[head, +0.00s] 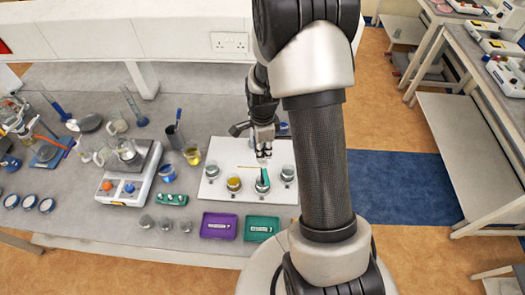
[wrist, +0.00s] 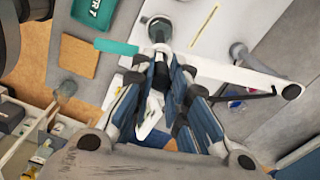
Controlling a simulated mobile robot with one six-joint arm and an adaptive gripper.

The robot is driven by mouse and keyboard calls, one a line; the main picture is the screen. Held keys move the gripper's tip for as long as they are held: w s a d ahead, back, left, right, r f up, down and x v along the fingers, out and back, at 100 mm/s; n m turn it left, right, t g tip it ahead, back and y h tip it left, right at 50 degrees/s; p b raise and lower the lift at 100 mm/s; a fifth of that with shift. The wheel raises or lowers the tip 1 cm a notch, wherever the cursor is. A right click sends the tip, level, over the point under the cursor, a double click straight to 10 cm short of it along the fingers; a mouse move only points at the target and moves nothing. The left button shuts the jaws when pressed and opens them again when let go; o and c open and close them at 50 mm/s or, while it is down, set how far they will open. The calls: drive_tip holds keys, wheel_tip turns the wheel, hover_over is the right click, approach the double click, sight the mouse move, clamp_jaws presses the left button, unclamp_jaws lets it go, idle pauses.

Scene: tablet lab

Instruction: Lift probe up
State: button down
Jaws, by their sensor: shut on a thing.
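My gripper (head: 263,157) points down over the white board, above its row of small cups. In the wrist view, my gripper (wrist: 158,75) is shut on a slim black-and-white piece (wrist: 157,100), which I take as the probe. Its tip is close to a cup (wrist: 157,28); whether it is inside the cup I cannot tell. In the head view the fingers hide most of the probe. A teal bar (head: 263,178) stands at one cup, and it also shows in the wrist view (wrist: 116,47).
The white board (head: 213,160) carries several cups and a thin yellow rod (head: 247,167). A white jointed arm (wrist: 250,78) runs beside the gripper. Purple (head: 218,234) and teal (head: 262,237) trays lie in front.

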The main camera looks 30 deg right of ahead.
wheel_tip(320, 180, up, 6)
drive_tip(key=shift+p, duration=1.1)
drive_tip(key=shift+r, duration=0.2)
drive_tip(key=shift+w+d, duration=0.1)
drive_tip(key=shift+w, duration=0.1)
drive_tip(key=c, duration=2)
unclamp_jaws()
drive_tip(key=o, duration=0.3)
drive_tip(key=shift+s, duration=0.2)
drive_tip(key=shift+o, duration=0.9)
drive_tip(key=shift+w, duration=0.1)
drive_tip(key=shift+f, duration=0.1)
